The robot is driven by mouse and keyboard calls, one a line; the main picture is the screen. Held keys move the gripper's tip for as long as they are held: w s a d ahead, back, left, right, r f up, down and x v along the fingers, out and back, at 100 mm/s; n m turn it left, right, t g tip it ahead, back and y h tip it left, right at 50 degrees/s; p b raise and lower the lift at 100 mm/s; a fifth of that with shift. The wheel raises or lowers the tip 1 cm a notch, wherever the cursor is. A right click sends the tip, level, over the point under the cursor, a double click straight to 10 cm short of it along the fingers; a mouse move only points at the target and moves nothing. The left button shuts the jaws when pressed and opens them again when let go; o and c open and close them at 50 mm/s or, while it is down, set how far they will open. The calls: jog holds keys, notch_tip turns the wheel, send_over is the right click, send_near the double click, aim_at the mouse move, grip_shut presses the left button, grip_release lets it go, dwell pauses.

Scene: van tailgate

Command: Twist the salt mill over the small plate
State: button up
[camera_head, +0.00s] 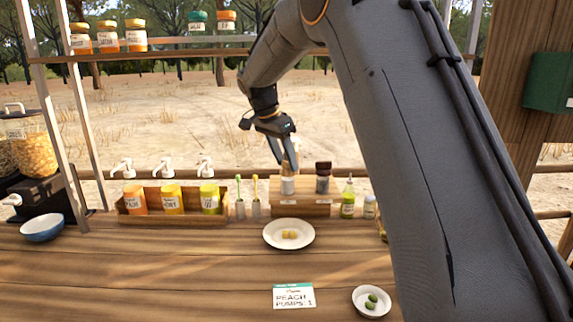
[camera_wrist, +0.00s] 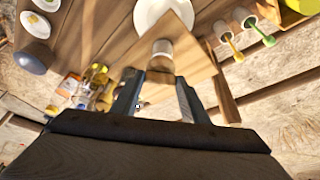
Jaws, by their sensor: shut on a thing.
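My gripper (camera_head: 284,160) is shut on a pale, wood-topped mill (camera_head: 288,185), which I take to be the salt mill; its label is too small to read. The mill is upright at the left of a wooden stand (camera_head: 300,210); I cannot tell whether it touches the stand. In the wrist view the mill (camera_wrist: 162,48) shows between the fingers (camera_wrist: 160,76). A white plate (camera_head: 272,243) with yellow pieces lies in front of the stand. A smaller white dish (camera_head: 358,307) with green pieces is at the front right.
A dark-topped mill (camera_head: 323,178) stands close right of the held one. Two small cups with a green and a yellow stick (camera_head: 240,208) stand to the left. A green bottle (camera_head: 348,198) is on the right. A card (camera_head: 294,296) lies in front. The counter's front left is clear.

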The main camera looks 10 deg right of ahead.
jog(key=m, duration=0.1)
jog(key=m+g, duration=0.1)
jog(key=m, duration=0.2)
jog(key=shift+w+m+g+h+b, duration=0.25)
jog(key=shift+m+g+h+b, duration=0.05)
jog(key=shift+m+g, duration=0.1)
jog(key=shift+w+m+g, duration=0.1)
jog(key=shift+m+g, duration=0.9)
jog(key=shift+m, duration=1.4)
jog(key=o, duration=1.1)
jog(key=shift+c, duration=0.2)
